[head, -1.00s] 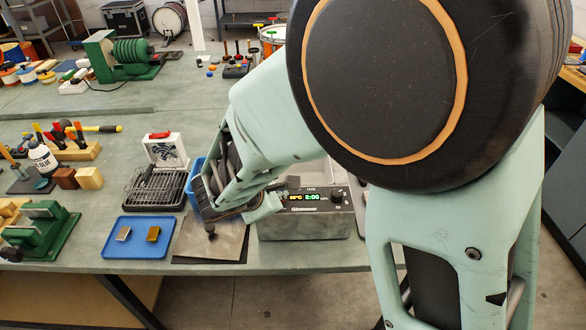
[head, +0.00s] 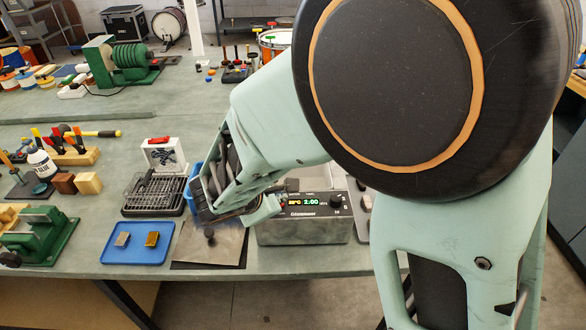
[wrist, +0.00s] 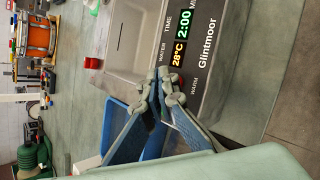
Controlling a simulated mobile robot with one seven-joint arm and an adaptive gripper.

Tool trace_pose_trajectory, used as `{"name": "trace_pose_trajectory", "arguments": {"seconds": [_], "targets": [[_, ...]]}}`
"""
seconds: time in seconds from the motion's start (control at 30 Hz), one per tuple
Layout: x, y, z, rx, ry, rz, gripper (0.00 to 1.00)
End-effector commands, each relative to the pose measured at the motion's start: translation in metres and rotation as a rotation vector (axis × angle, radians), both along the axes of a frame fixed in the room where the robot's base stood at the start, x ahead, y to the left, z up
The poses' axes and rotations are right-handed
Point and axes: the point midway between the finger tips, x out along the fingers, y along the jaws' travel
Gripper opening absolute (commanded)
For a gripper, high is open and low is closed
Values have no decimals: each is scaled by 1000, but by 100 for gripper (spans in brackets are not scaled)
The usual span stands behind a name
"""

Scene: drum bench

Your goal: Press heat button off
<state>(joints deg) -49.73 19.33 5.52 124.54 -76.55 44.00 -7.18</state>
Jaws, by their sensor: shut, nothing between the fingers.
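The grey Glintmoor bath (head: 305,231) stands at the bench's front edge. Its dark front panel has a lit display (head: 304,202), which reads 28°C in orange and 2:00 in green in the wrist view (wrist: 183,38). A WARM label shows on the panel in the wrist view. My gripper (wrist: 169,88) is shut and empty, with its fingertips at the panel by the temperature reading. I cannot tell whether they touch it. I cannot make out the heat button; the fingertips cover part of the panel. In the head view my arm hides much of the gripper.
A dark mat (head: 210,249) and a blue tray (head: 136,246) with two small blocks lie left of the bath. A wire rack (head: 153,197) and a blue bin (wrist: 118,117) are close by. The bench edge is just in front.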

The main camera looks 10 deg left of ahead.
Motion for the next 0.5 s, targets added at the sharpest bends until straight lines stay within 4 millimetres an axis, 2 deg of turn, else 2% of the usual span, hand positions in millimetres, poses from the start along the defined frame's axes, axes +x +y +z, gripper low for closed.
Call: {"name": "trace_pose_trajectory", "arguments": {"seconds": [0.37,0.5], "targets": [[0,0,4,-1,0,1,0],[0,0,15,0,-1,1,0]]}}
